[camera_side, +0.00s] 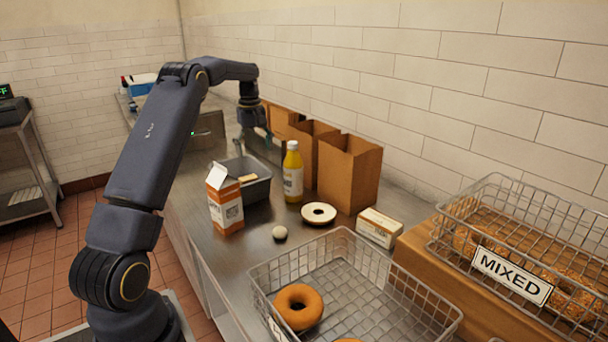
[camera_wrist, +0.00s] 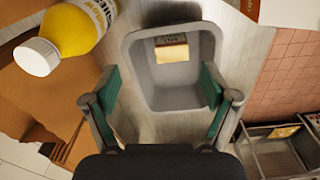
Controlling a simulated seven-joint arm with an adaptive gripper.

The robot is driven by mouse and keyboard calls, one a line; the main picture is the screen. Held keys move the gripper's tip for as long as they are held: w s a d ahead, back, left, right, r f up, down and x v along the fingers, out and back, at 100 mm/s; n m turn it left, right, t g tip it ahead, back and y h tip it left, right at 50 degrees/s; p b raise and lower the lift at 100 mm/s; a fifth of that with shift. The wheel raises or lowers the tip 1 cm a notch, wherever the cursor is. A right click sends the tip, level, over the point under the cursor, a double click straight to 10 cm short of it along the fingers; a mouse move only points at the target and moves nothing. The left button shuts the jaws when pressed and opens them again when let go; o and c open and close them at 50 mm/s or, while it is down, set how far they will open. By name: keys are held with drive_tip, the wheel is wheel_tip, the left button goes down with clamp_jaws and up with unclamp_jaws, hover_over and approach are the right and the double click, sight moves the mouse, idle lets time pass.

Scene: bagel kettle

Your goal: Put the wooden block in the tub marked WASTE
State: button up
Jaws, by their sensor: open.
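A grey tub (camera_side: 262,187) stands on the counter, and it fills the middle of the wrist view (camera_wrist: 138,82). A small tan piece (camera_wrist: 172,54), which looks like the wooden block, lies inside near the tub's upper wall in the wrist view. A small printed marking (camera_wrist: 175,40) shows beside it; I cannot read it. The tan piece also shows in the side view (camera_side: 248,178). My gripper (camera_wrist: 160,88) is open and empty above the tub, with its fingers apart on either side. In the side view my gripper (camera_side: 252,137) is above the tub's far side.
A yellow bottle (camera_side: 293,172) and brown paper bags (camera_side: 347,172) stand right of the tub. An orange-and-white carton (camera_side: 226,205) stands in front.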

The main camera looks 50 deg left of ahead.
drive_tip(key=s+d+r+m+t, duration=0.1)
drive_tip(key=s+d+r+m, duration=0.2)
drive_tip(key=d, duration=0.4)
drive_tip(key=d+r+m+t, duration=0.1)
drive_tip(key=d+r+m, duration=0.1)
drive_tip(key=d+r, duration=0.45)
drive_tip(key=s+d+r+m, duration=0.2)
drive_tip(key=d+r+m, duration=0.1)
drive_tip(key=d, duration=0.6)
drive_tip(key=s+d+f+m+t, duration=0.3)
drive_tip(key=s+d+f+m, duration=0.2)
drive_tip(key=s+d, duration=0.9)
drive_tip(key=s+m, duration=0.2)
drive_tip(key=m, duration=0.1)
drive_tip(key=shift+f+m, duration=0.2)
drive_tip(key=shift+m, duration=0.1)
